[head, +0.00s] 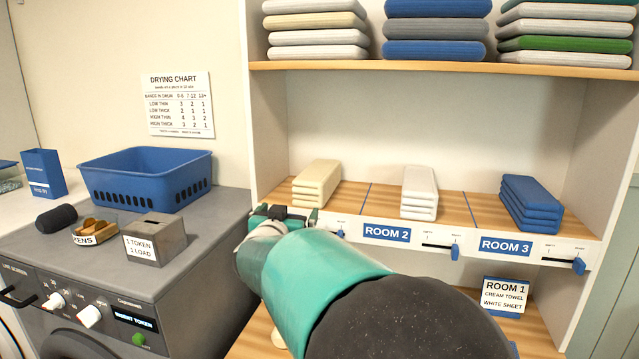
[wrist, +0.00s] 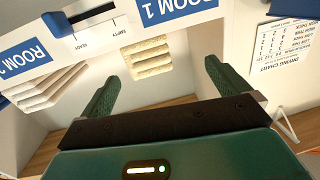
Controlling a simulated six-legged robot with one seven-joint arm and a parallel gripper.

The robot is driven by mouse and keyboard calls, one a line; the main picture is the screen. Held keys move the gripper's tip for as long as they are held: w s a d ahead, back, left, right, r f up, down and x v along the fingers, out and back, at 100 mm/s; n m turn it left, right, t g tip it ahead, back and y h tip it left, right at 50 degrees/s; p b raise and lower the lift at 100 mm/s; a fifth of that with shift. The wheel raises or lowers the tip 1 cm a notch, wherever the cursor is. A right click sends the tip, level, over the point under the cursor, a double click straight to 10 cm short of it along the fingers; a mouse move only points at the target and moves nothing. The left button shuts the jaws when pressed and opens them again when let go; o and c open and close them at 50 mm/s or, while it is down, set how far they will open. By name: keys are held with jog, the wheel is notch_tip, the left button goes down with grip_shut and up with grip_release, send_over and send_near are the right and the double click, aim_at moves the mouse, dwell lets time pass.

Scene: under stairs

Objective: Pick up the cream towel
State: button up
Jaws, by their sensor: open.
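The cream towel (head: 316,183) is a folded stack on the left section of the wooden middle shelf in the head view. In the wrist view the cream towel (wrist: 152,58) shows beyond and between my two green fingers, next to the ROOM 1 label. My gripper (head: 283,212) is just in front and to the left of the towel in the head view. In the wrist view my gripper (wrist: 161,72) has its fingers wide apart with nothing between them. My arm hides part of the shelf front and the ROOM 1 label in the head view.
A white folded stack (head: 419,192) and a blue one (head: 531,204) lie in the sections to the right. The front board has blue sliders (head: 455,250). An upper shelf (head: 440,69) holds more linens. A blue basket (head: 150,177) and a token box (head: 154,239) stand on the machine.

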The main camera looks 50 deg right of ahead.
aim_at(306, 197)
jog(key=shift+m+g+h, duration=0.5)
jog(key=shift+g+h, duration=0.3)
jog(key=x, duration=0.2)
jog(key=s+x, duration=0.1)
jog(key=x, duration=0.5)
jog(key=shift+s+d+r, duration=0.15)
jog(key=shift+d+r, duration=0.05)
jog(key=shift+d, duration=0.15)
jog(key=shift+w+d, duration=0.4)
jog(key=shift+d, duration=0.15)
jog(key=shift+r+x, duration=0.15)
jog(key=shift+x, duration=1.1)
jog(key=shift+r+x, duration=0.1)
jog(key=shift+x, duration=1.2)
jog(key=c, duration=1.2)
jog(key=shift+o, duration=0.3)
jog(key=shift+r, duration=0.15)
